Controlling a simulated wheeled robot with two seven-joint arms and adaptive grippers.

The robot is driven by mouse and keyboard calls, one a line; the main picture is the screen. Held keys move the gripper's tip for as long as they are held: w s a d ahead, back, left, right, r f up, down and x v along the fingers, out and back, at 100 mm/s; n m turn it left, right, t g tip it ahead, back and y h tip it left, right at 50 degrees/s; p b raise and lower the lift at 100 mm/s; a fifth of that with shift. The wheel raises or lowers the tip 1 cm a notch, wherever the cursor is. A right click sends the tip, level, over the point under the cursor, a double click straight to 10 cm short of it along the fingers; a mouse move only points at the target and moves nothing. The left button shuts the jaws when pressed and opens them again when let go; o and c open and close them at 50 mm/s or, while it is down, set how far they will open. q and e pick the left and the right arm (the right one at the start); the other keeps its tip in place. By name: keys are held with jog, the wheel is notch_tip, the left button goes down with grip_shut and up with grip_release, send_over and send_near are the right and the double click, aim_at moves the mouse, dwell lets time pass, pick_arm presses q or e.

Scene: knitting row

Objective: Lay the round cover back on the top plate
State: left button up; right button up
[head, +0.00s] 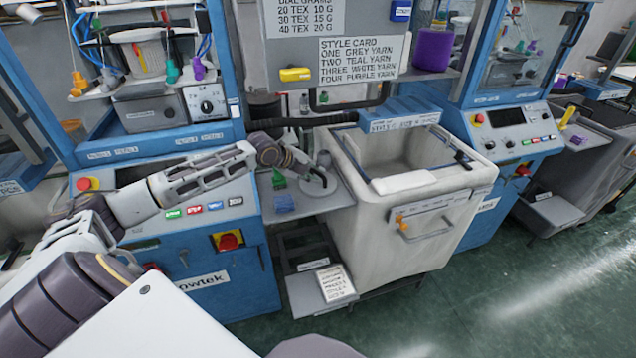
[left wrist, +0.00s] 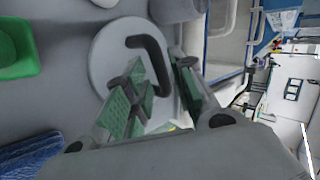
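The round cover (left wrist: 108,45) is a light grey disc with a dark arched handle (left wrist: 150,45). It looks flat on the grey top plate (left wrist: 62,90), and it also shows in the head view (head: 318,187). Whether it lies fully flush on the plate is hard to tell. My left gripper (left wrist: 165,95) is right over the cover, with its green-padded fingers apart. One end of the handle reaches down close to the gap between the fingers, partly hidden by them. In the head view my left gripper (head: 312,172) is small above the plate. My right gripper is out of view.
A green piece (head: 278,180) and a blue piece (head: 284,203) sit on the plate, left of the cover. A large pale bin (head: 400,225) stands close on the right. Blue knitting machines (head: 228,275) flank the plate. A dark hose runs behind it.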

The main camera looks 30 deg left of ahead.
aim_at(317, 173)
pick_arm(q)
jog(key=shift+x, duration=1.1)
jog(key=shift+w+d+f, duration=0.1)
jog(key=shift+w+f, duration=0.15)
jog(key=shift+w, duration=0.05)
grip_shut()
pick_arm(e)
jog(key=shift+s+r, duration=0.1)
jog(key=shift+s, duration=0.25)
